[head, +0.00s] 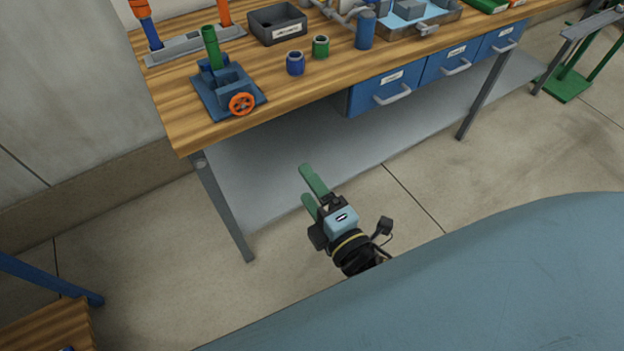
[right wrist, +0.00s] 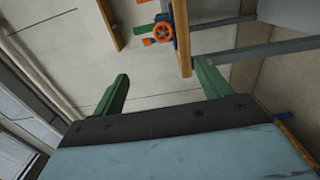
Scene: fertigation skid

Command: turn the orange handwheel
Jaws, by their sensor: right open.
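The orange handwheel (head: 242,103) sits on the front of a blue vise-like block (head: 228,88) at the left front corner of the wooden workbench (head: 185,130). A green cylinder (head: 211,46) stands upright in that block. My right gripper (head: 306,186) has green fingers and is in front of and below the bench top, to the lower right of the handwheel and apart from it. It is open and empty. In the right wrist view the handwheel (right wrist: 162,32) shows beyond the fingers, above the gap between them. My left gripper is not in view.
A blue cup (head: 295,63) and a green cup (head: 320,46) stand right of the block. Behind are a grey bin (head: 277,24) and a grey rack (head: 195,45). Blue drawers (head: 380,92) hang under the bench. A bench leg (head: 222,207) stands left of my gripper. Floor in front is clear.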

